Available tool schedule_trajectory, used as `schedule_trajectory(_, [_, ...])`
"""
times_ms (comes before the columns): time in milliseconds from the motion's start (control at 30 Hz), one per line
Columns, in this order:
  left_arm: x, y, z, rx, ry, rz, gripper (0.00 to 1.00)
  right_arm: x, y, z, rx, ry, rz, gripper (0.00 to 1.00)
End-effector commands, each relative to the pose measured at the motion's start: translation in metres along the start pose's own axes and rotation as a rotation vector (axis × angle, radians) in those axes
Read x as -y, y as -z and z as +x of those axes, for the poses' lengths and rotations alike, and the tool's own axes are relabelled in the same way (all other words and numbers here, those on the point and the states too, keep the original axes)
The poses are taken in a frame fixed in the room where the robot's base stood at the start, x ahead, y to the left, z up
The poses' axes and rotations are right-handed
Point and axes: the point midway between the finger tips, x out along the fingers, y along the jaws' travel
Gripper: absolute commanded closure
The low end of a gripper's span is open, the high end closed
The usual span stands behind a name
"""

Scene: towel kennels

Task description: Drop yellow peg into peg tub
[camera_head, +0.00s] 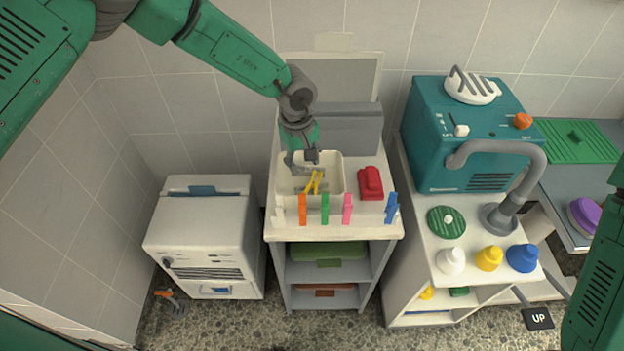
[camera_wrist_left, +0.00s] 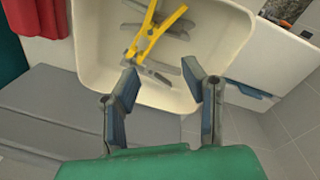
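The yellow peg (camera_head: 314,182) is inside the cream peg tub (camera_head: 338,165) on top of the middle cart. In the left wrist view the yellow peg (camera_wrist_left: 150,38) lies aslant within the walls of the tub (camera_wrist_left: 92,40), beyond my fingertips. Grey shapes beside it may be pegs or shadows; I cannot tell. My left gripper (camera_head: 302,157) is over the back of the tub. In the left wrist view the left gripper (camera_wrist_left: 161,78) has its fingers apart, with nothing between them. My right forearm shows at the right edge, but its gripper is not in view.
Orange, green (camera_head: 325,208), pink and blue pegs stand along the cart's front edge. A red object (camera_head: 371,183) sits right of the tub. A grey panel (camera_head: 345,130) stands behind. A teal machine (camera_head: 470,130) with a grey hose is at the right, a white cabinet (camera_head: 203,235) at the left.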

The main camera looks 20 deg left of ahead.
Motion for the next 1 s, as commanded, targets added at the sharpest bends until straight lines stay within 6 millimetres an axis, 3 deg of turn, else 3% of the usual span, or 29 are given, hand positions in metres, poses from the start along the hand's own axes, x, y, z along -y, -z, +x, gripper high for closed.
schedule_trajectory(500, [-0.002, 0.001, -0.098, -0.001, -0.001, -0.002, 0.61, 0.0, 0.001, 0.0, -0.001, 0.0, 0.0, 0.53])
schedule_trajectory(700, [-0.001, 0.001, -0.112, 0.0, 0.0, -0.002, 0.61, 0.0, 0.001, 0.0, -0.001, 0.0, 0.0, 0.53])
schedule_trajectory(1000, [-0.003, 0.002, -0.115, -0.003, -0.004, -0.002, 0.61, 0.0, 0.003, 0.001, 0.002, 0.0, 0.0, 0.53])
